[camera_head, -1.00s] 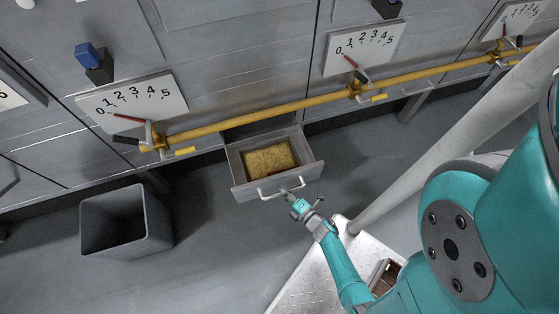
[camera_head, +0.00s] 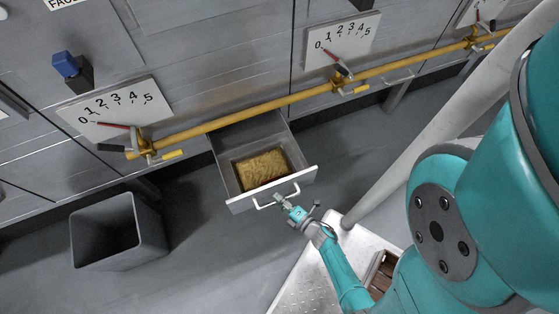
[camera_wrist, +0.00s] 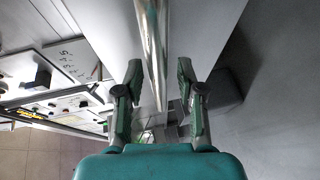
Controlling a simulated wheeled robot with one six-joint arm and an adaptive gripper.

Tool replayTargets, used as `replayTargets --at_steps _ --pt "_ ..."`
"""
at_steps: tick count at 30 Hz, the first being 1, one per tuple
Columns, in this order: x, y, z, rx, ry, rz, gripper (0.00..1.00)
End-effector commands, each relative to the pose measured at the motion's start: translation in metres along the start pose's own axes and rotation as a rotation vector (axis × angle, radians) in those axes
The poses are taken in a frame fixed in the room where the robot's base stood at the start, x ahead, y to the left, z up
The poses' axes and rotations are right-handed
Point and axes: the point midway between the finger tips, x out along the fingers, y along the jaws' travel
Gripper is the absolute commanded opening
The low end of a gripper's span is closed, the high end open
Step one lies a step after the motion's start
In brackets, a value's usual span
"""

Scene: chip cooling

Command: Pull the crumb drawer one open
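The crumb drawer (camera_head: 303,178) is a grey metal drawer standing well out from the cabinet front, below the yellow pipe. A yellow-brown crumb layer (camera_head: 262,170) lies in it. Its pale handle (camera_head: 279,200) is on the front face. My gripper (camera_head: 287,204) is at the handle's right part. In the wrist view, the shiny handle bar (camera_wrist: 153,50) runs between the two fingers of my gripper (camera_wrist: 160,75). The fingers stand apart, with a visible gap between the bar and the right finger. Whether the left finger touches the bar is unclear.
A grey open bin (camera_head: 118,235) stands on the floor left of the drawer. The yellow pipe (camera_head: 240,116) with valve levers runs along the cabinet above. A grey slanted post (camera_head: 425,135) stands to the right. Floor between bin and drawer is clear.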

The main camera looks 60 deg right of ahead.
Motion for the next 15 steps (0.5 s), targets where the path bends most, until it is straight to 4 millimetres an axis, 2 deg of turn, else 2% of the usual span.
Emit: replayTargets --at_steps 10,15 --pt "0.0 0.003 0.0 0.0 -0.001 0.001 0.41" --pt "-0.003 0.016 -0.001 -0.001 -0.001 0.001 0.41"
